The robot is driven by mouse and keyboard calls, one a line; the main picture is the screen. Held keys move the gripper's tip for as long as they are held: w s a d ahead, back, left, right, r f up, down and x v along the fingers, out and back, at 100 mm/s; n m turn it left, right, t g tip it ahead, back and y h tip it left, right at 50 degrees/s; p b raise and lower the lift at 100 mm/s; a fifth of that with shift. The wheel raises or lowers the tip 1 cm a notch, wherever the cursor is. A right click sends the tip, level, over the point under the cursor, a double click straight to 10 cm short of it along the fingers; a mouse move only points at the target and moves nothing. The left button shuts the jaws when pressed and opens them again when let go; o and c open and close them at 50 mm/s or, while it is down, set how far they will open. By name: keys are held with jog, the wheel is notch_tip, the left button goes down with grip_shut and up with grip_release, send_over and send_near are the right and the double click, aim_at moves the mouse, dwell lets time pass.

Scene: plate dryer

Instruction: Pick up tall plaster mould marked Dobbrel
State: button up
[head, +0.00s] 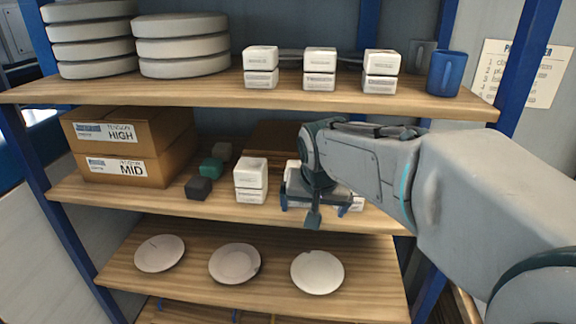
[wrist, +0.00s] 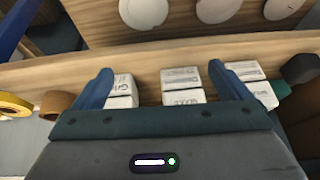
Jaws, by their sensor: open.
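White block-shaped moulds with small printed labels stand in a row on the middle shelf. In the head view the left mould (head: 250,180) is fully visible; others are partly hidden behind my gripper (head: 316,203). In the wrist view a left mould (wrist: 122,91), a middle mould (wrist: 182,85) and a right mould (wrist: 246,72) show. My gripper (wrist: 160,74) is open and empty at the shelf front. The middle mould lies between the lines of its fingers, and the left mould is close to the left finger. I cannot read Dobbrel on any label.
The middle shelf (head: 130,193) also holds HIGH and MID cartons (head: 120,170) and small dark blocks (head: 199,188). White plates (head: 235,263) lie below.

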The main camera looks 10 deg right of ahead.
jog(key=w+r+m+t+p, duration=0.1)
jog(key=w+r+m, duration=0.1)
jog(key=w+r, duration=0.5)
jog(key=shift+h, duration=0.3)
jog(key=x, duration=0.3)
jog(key=p+x, duration=0.1)
jog(key=x, duration=0.3)
jog(key=w+a+p+x, duration=0.1)
jog(key=x, duration=0.2)
jog(key=shift+r, duration=0.1)
jog(key=c, duration=1.5)
